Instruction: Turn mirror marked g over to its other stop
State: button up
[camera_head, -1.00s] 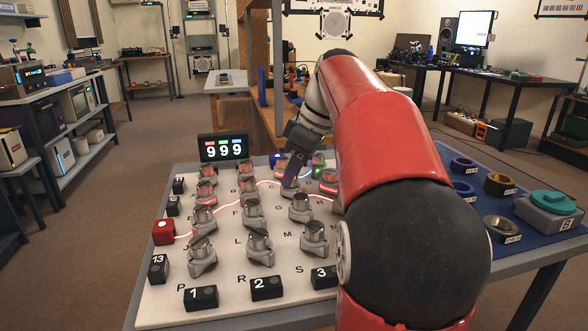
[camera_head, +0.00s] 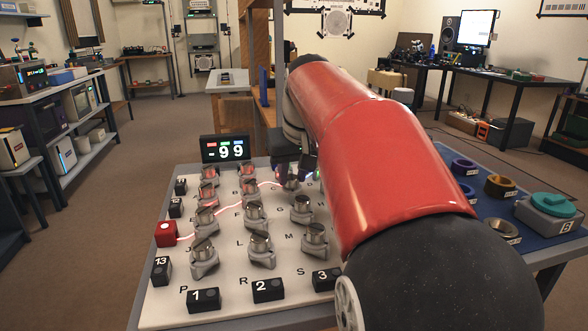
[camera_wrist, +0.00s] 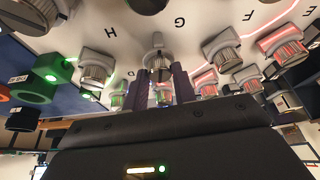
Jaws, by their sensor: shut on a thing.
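Mirror g (camera_head: 290,184) is a small metal mirror on a grey mount, in the second row from the back of the white board, beyond its printed letter G. In the wrist view mirror g (camera_wrist: 157,60) shows between my two dark fingertips. My gripper (camera_wrist: 162,75) is shut on it. In the head view my gripper (camera_head: 302,168) is low over mirror g, partly hidden by my arm. The faces of the mirror are too small to tell clearly.
Other mirrors (camera_head: 254,210) stand close around on the board (camera_head: 225,268). A red light line runs from the red box (camera_head: 167,234) towards mirror g. The display (camera_head: 225,148) reads "-99". A blue mat with rings and a teal-lidded box (camera_head: 549,212) lies right.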

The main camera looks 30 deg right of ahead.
jog(key=m+h+p, duration=0.1)
jog(key=m, duration=0.2)
jog(key=shift+a+m+g, duration=0.15)
jog(key=shift+m+g, duration=0.15)
jog(key=shift+w+m+g+h+p, duration=0.1)
jog(key=shift+m+g+h+p, duration=0.25)
jog(key=shift+m, duration=0.6)
jog(key=shift+m+g+h+p, duration=0.1)
jog(key=shift+m+h, duration=0.35)
jog(key=shift+m, duration=0.5)
jog(key=o, duration=1)
jog(key=v, duration=0.7)
jog(key=shift+r, duration=0.4)
